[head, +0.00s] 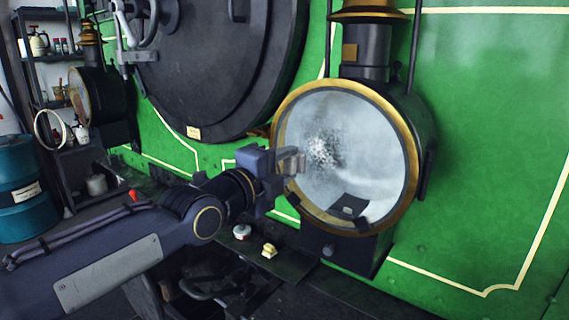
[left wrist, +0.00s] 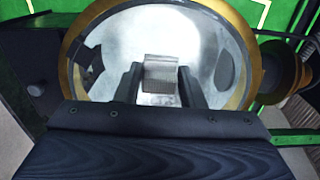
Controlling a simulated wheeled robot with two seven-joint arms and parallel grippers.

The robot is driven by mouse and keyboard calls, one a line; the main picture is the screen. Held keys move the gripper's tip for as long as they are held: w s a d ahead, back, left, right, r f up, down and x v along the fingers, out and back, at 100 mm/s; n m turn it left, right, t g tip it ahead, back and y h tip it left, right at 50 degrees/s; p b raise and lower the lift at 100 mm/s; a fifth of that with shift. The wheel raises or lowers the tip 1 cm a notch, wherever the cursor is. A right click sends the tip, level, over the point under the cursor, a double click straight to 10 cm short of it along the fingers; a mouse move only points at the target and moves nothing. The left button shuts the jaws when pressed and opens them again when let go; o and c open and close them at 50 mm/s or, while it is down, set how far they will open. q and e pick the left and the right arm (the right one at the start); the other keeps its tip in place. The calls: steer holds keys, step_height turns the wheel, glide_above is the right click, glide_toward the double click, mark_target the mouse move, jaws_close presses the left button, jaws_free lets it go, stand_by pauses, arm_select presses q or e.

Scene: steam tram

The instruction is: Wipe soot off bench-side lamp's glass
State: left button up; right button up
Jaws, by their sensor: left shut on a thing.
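A large round lamp with a brass rim (head: 411,150) stands on the green front of the tram. Its glass (head: 365,140) looks pale, with a speckled grey patch (head: 322,150) left of the middle. My left gripper (head: 284,168) is at the left edge of this lamp, in front of the rim. It is shut on a small grey pad (left wrist: 162,78), perhaps folded cloth. In the left wrist view the pad lies in front of the lamp glass (left wrist: 205,45); whether it touches the glass I cannot tell. My right gripper is not in view.
A second brass-rimmed lamp (head: 80,95) stands at the far left, near shelves (head: 45,55) and a blue drum (head: 20,185). A big dark round door (head: 225,65) fills the upper middle. A white-topped knob (head: 241,231) and a yellow piece (head: 269,250) are below my gripper.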

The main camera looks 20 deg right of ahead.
mark_target(319, 153)
arm_select(q)
steer(key=shift+p+x, duration=0.35)
steer(key=shift+x, duration=0.55)
steer(key=shift+s+d+f+b, duration=0.1)
steer(key=shift+s+d+b, duration=0.5)
steer(key=shift+s+b, duration=0.25)
steer(key=shift+s+d+b, duration=0.7)
steer(key=shift+s+b, duration=0.2)
steer(key=shift+s+d+b, duration=0.35)
steer(key=shift+s+b, duration=0.05)
steer(key=shift+b, duration=0.2)
steer(key=shift+s+d+b, duration=0.95)
steer(key=shift+s+b, duration=0.1)
steer(key=shift+s, duration=0.05)
steer(key=shift+r+p, duration=0.9)
steer(key=shift+r, duration=0.2)
steer(key=shift+w+a+p, duration=0.45)
steer(key=shift+w+p, duration=0.1)
steer(key=shift+p, duration=0.1)
steer(key=shift+w+a+f+p, duration=0.1)
steer(key=shift+w+a+p, duration=0.8)
steer(key=shift+w+p, duration=0.35)
